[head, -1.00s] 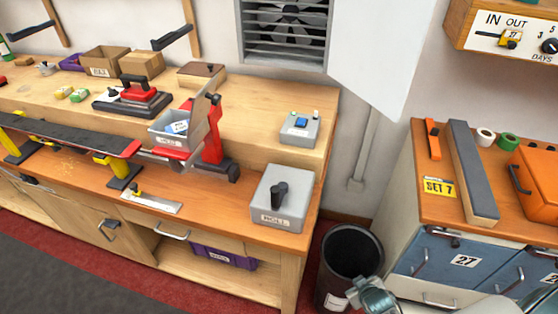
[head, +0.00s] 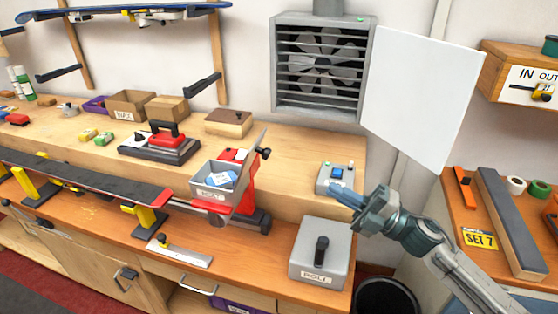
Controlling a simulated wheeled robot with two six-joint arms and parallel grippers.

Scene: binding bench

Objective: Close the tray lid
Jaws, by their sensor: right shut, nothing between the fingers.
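The grey tray (head: 213,190) stands on the bench, mounted by a red and black stand (head: 246,196). Its lid (head: 254,150) is raised, tilted up at the tray's right side, with a dark knob near its top. A blue and white item (head: 221,179) lies inside the tray. My right gripper (head: 338,200) comes in from the right, its fingers pointing left. It is shut and empty, apart from the tray and lid, to their right. My left gripper is not in view.
A grey box labelled ROLL (head: 321,260) stands below my right gripper, and a small grey button box (head: 335,178) is close behind it. A ski (head: 80,180) on yellow supports runs left of the tray. A red and black iron-like tool (head: 160,143) sits behind.

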